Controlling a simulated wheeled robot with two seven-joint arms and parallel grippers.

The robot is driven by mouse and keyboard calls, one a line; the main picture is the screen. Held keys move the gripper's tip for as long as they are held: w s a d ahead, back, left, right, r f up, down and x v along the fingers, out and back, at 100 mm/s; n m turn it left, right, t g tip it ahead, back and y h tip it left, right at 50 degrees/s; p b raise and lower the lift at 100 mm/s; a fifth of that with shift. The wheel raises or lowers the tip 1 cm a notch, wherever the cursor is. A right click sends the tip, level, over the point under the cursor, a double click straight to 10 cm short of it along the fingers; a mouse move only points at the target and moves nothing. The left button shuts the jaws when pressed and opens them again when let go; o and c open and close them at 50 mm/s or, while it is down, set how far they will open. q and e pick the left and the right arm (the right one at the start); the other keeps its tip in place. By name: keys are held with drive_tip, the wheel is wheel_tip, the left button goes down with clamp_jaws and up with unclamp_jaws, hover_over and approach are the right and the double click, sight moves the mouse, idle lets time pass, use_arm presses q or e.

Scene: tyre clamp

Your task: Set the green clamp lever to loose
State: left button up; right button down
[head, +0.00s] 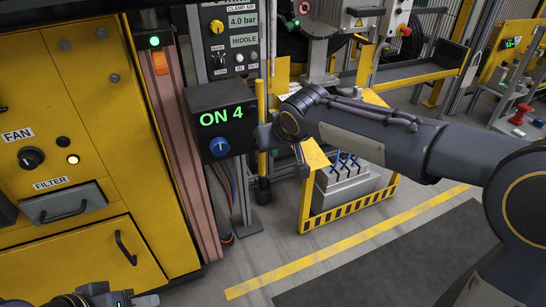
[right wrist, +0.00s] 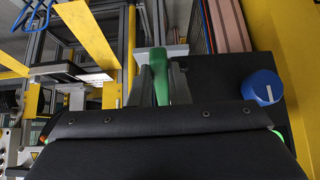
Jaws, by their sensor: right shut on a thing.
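The green clamp lever (right wrist: 160,66) shows in the right wrist view, upright between the two fingers of my right gripper (right wrist: 164,82), which is shut on it. In the head view the lever and fingertips are hidden behind my right arm, whose wrist is beside the black box. The panel display (head: 244,41) under the clamp air reading of 4.0 bar says MIDDLE. My left gripper (head: 112,298) is only partly in view at the bottom left of the head view, away from the panel; its opening cannot be made out.
A black box (head: 205,101) reading ON 4 carries a blue knob (head: 219,147), also seen in the right wrist view (right wrist: 262,87) right of my gripper. A yellow cabinet (head: 75,150) stands at left. A yellow stand (head: 349,210) stands behind my right arm. Floor is clear in front.

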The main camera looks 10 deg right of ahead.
drive_tip(key=shift+w+f+t+y+b, duration=0.2)
drive_tip(key=shift+f+t+b, duration=0.55)
drive_tip(key=shift+b, duration=1.5)
drive_tip(key=shift+s+f+t+y+b, duration=0.1)
drive_tip(key=shift+f+t+y+b, duration=0.4)
drive_tip(key=shift+b, duration=1.7)
drive_tip(key=shift+w+f+t+b, duration=0.1)
drive_tip(key=shift+t+b, duration=0.3)
drive_tip(key=shift+t, duration=0.05)
drive_tip(key=c, duration=1.4)
unclamp_jaws()
drive_tip(key=shift+o, duration=0.2)
drive_tip(key=p+v, duration=0.2)
drive_tip(key=v, duration=0.6)
drive_tip(key=shift+a, duration=0.15)
